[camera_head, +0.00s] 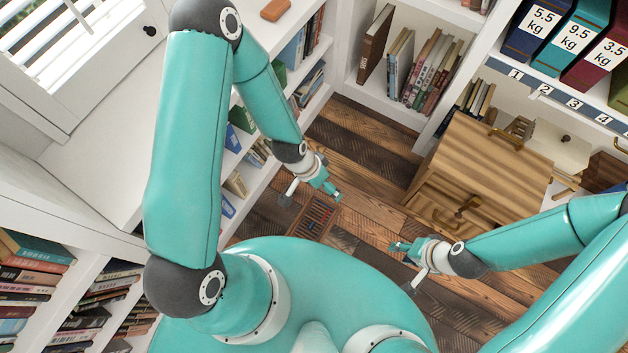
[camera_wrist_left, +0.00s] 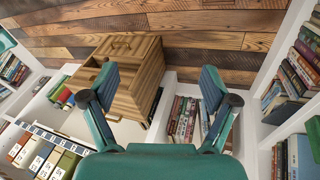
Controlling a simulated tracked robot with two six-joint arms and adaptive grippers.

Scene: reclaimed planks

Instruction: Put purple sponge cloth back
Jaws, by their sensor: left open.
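I see no purple sponge cloth in either view. My left gripper (camera_head: 312,195) hangs over the plank floor near the white bookshelf, its fingers spread. In the left wrist view the same gripper (camera_wrist_left: 158,85) is open with nothing between its fingers. My right gripper (camera_head: 405,265) is over the floor in front of the wooden drawer cabinet (camera_head: 490,150), its fingers apart and empty. The cabinet also shows in the left wrist view (camera_wrist_left: 133,72), behind the left finger.
A dark reddish slatted object (camera_head: 317,214) lies on the floor (camera_head: 362,195) by my left gripper. Bookshelves (camera_head: 342,98) line the left and back. Numbered, weight-labelled binders (camera_head: 540,24) stand at upper right. A brown block (camera_head: 275,10) lies on the white top. Floor between the grippers is clear.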

